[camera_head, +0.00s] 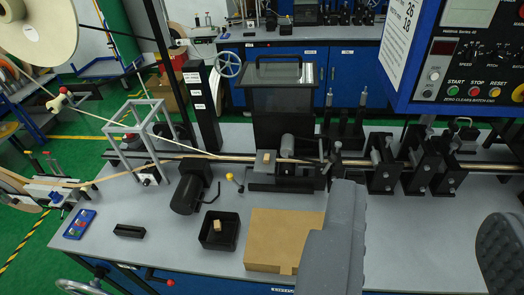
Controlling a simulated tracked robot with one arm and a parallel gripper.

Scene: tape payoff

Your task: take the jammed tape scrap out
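My gripper (425,215) shows as two thick grey fingers at the lower right, spread wide with nothing between them. The left finger covers part of a brown box. A small tan piece (265,157), possibly the tape scrap, shows at the small block station below a dark see-through guard (281,95). I cannot tell whether it is jammed. A pale tape or strand (140,132) runs from the upper-left reel (38,28) toward that station. Another tan block (217,225) lies in a black tray (204,244). My gripper is in front and to the right of the station, apart from it.
A brown box (275,240) sits at the table's front. A black motor (188,188), a metal-tube frame (150,125) and a blue rack (79,224) stand left. Black roller brackets (420,160) line the rod at right under a blue control panel (462,60).

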